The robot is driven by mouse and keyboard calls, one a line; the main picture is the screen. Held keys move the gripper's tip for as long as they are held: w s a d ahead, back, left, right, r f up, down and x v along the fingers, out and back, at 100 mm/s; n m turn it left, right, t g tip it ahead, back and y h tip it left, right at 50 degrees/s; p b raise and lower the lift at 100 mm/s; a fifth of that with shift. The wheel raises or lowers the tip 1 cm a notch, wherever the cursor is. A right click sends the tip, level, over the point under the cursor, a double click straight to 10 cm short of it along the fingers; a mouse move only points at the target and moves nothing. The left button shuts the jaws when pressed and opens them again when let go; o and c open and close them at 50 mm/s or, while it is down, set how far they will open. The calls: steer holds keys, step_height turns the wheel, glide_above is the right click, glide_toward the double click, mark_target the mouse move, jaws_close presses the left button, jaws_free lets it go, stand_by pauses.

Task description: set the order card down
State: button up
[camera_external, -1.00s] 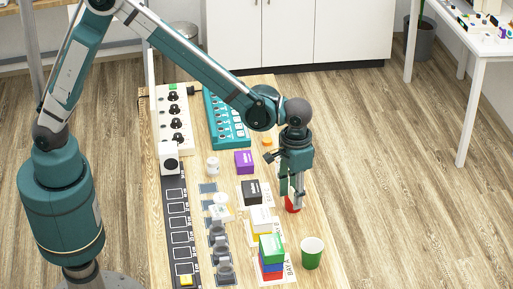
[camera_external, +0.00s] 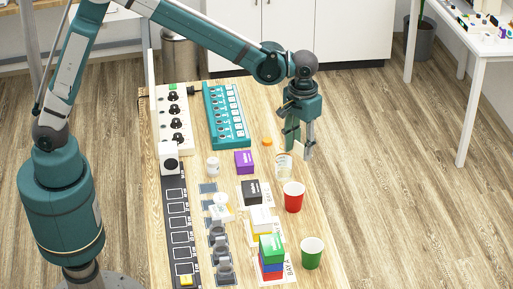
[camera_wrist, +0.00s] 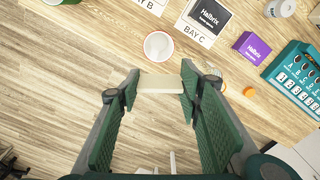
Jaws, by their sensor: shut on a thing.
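My gripper (camera_external: 297,150) is raised above the right side of the wooden table. In the wrist view its fingertips (camera_wrist: 160,84) are shut on a thin beige card (camera_wrist: 160,88), which I take for the order card. No writing on it can be made out. In the outside view only a small pale bit of it shows between the fingers. A red cup (camera_external: 293,197) stands upright on the table in front of the gripper, apart from it. In the wrist view the cup's pale inside (camera_wrist: 158,45) shows just beyond the card.
A clear jar (camera_external: 284,166) and an orange cap (camera_external: 267,142) stand near the gripper. A green cup (camera_external: 312,253) stands at the front right.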

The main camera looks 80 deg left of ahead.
steer(key=w+a+n, duration=0.3)
steer(key=a+n, duration=0.3)
steer(key=a, duration=1.9)
steer(key=n, duration=0.6)
glide_above(266, 123)
step_height(266, 123, down, 10)
steer(key=shift+w+f, duration=0.1)
steer(key=shift+f, duration=0.45)
steer(key=shift+f+b, duration=0.65)
steer(key=shift+f, duration=2.45)
steer(key=shift+f+b, duration=0.35)
steer(key=shift+f, duration=1.55)
steer(key=shift+f, duration=0.15)
